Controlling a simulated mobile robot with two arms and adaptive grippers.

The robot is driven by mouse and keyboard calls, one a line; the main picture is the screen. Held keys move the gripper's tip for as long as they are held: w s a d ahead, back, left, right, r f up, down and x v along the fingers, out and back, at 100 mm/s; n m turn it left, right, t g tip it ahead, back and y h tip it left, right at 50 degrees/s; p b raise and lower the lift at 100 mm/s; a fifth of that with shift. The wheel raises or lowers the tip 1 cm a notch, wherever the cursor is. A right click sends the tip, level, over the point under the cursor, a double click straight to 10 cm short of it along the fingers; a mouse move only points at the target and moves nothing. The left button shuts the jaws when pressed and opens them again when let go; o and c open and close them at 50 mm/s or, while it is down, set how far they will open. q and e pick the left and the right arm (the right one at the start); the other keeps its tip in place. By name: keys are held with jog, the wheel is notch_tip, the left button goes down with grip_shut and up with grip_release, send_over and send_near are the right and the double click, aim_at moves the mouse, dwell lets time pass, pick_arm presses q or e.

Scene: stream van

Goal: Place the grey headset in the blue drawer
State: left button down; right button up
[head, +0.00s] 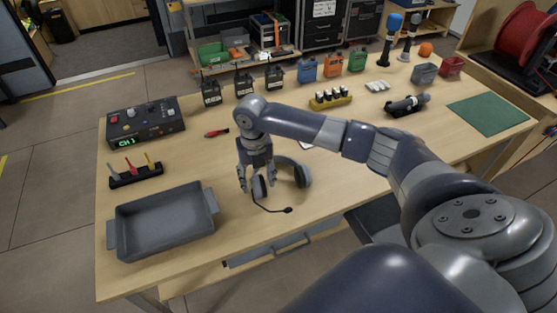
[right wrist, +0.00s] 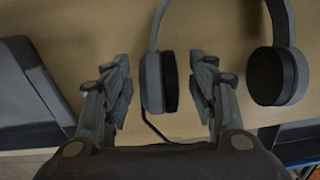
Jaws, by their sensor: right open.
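The grey headset (head: 303,172) lies on the wooden table, its band arched and its thin microphone boom pointing toward the front edge. My right gripper (head: 256,184) is open, pointing down at the headset's left earcup. In the right wrist view, that earcup (right wrist: 152,82) shows between the open fingers (right wrist: 163,92), with a gap on each side; the other earcup (right wrist: 290,77) is to the right, outside the fingers. A blue-grey drawer front (head: 268,250) with a handle shows under the table's front edge; I cannot tell how far it is open. My left gripper is out of view.
A grey tray (head: 165,222) stands left of the headset. A control box (head: 145,122), a red-handled tool (head: 216,133) and several radios stand behind. A green mat (head: 488,114) lies at the right. My right arm covers part of the table.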

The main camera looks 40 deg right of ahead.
jog(key=shift+f, duration=0.95)
jog(key=shift+c, duration=0.3)
jog(key=c, duration=1.2)
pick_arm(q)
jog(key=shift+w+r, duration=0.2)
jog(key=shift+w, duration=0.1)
pick_arm(e)
grip_shut()
jog(key=shift+r, duration=0.1)
